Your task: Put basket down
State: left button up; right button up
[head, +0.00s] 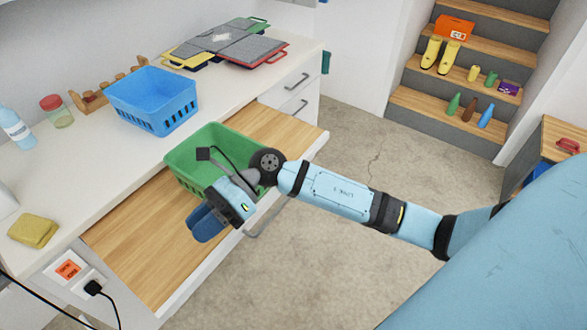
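A green basket (189,170) sits on the pulled-out wooden board below the white counter and looks upright. My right gripper (205,223) is at the basket's near side, over its front edge in the picture. Its blue fingers point down and to the left, and they hide part of the near wall. I cannot tell whether the fingers touch or grip the basket. A blue basket (152,103) stands upright on the counter behind the green one. My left gripper is not in view.
The wooden pull-out board (135,245) is bare left of the green basket. The counter holds a wooden rack (92,98), a jar (58,112), a bottle (14,128), a yellow sponge (33,230) and grey-topped cases (245,45). Stairs (425,104) with boots and bottles stand at the back right.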

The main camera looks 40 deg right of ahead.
jog(key=d+f+m+t+h, duration=0.25)
jog(key=m+t, duration=0.65)
jog(key=m, duration=0.7)
jog(key=d+f+m+t+h, duration=0.1)
jog(key=d+f+m+t, duration=0.3)
jog(key=m+t, duration=0.9)
jog(key=s+d+f+m+g+h, duration=0.3)
jog(key=s+f+m, duration=0.3)
jog(key=f+m, duration=0.3)
jog(key=s+d+f+m+g+h, duration=0.3)
jog(key=s+f+m+g+h, duration=0.2)
jog(key=f+m, duration=0.4)
jog(key=shift+s+m+g, duration=0.35)
jog(key=shift+m+g, duration=0.05)
jog(key=shift+g, duration=0.2)
notch_tip(320, 180, up, 9)
jog(key=p, duration=0.9)
jog(key=shift+d, duration=0.2)
jog(key=shift+h, duration=0.25)
